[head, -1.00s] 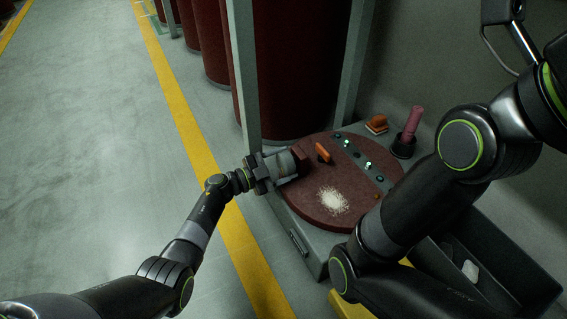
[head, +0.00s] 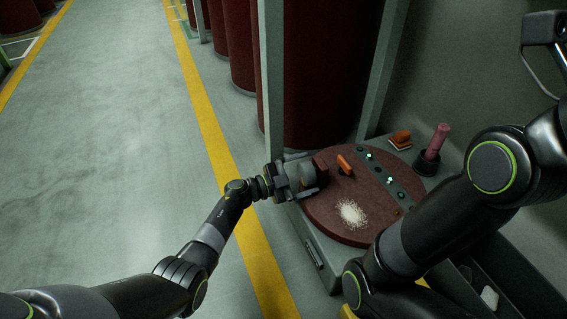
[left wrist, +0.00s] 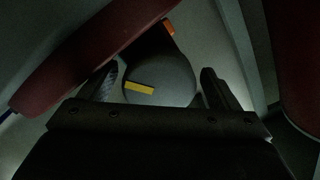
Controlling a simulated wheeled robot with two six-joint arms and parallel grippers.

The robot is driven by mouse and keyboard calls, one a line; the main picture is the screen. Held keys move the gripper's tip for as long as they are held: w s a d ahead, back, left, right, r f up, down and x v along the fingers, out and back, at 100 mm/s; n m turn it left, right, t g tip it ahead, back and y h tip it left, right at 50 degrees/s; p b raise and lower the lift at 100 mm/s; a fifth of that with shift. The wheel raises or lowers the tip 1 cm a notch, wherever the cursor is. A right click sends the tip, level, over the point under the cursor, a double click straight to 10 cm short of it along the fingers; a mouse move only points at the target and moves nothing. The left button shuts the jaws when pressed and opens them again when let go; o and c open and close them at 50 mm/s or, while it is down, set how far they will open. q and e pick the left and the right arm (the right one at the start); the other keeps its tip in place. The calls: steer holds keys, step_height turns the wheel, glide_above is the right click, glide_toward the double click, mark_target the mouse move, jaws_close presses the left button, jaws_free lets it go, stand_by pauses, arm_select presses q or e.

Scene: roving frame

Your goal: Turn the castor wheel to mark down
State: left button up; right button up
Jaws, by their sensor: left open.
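The castor wheel (left wrist: 165,72) shows in the left wrist view as a rounded grey body with a yellow mark (left wrist: 139,88) on it. The mark lies nearly level in that picture, left of the middle. My left gripper (left wrist: 162,88) is open, with one finger on each side of the wheel; I cannot tell whether they touch it. In the head view my left gripper (head: 304,181) is at the left edge of a round brown top (head: 328,218) and hides most of the wheel. My right gripper is out of view.
The brown top carries an orange handle (head: 345,163), a strip with green lights (head: 388,181) and pale grains (head: 352,213). An orange-topped block (head: 401,138) and a pink rod (head: 438,141) stand behind. Grey posts (head: 272,90) and brown drums rise beyond; the left floor is clear.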

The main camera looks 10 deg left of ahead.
mark_target(301, 174)
arm_select(q)
steer(key=shift+f, duration=0.15)
steer(key=n+b, duration=0.1)
steer(key=n, duration=0.2)
steer(key=shift+s, duration=0.1)
steer(key=n+b, duration=0.2)
steer(key=n, duration=0.1)
steer(key=shift+d+f+n+b, duration=0.1)
steer(key=shift+n+b, duration=0.3)
steer(key=p+v, duration=0.2)
steer(key=v, duration=0.1)
steer(key=r+p+v, duration=0.1)
steer(key=p+v, duration=0.7)
steer(key=v, duration=0.7)
steer(key=s+d+r+m+t+h+p, duration=0.1)
steer(key=s+r+p, duration=0.1)
steer(key=r, duration=0.6)
steer(key=s+d+r+m+t+h+p, duration=0.1)
steer(key=s+r, duration=0.3)
steer(key=r, duration=0.4)
steer(key=s+d+r+m+t+h+p, duration=0.1)
steer(key=s+r+m+t+h+p, duration=0.1)
steer(key=r, duration=0.7)
steer(key=shift+s+d+t+h+p, duration=0.35)
steer(key=shift+s+t+h+p, duration=0.15)
steer(key=shift+t+h+p, duration=0.1)
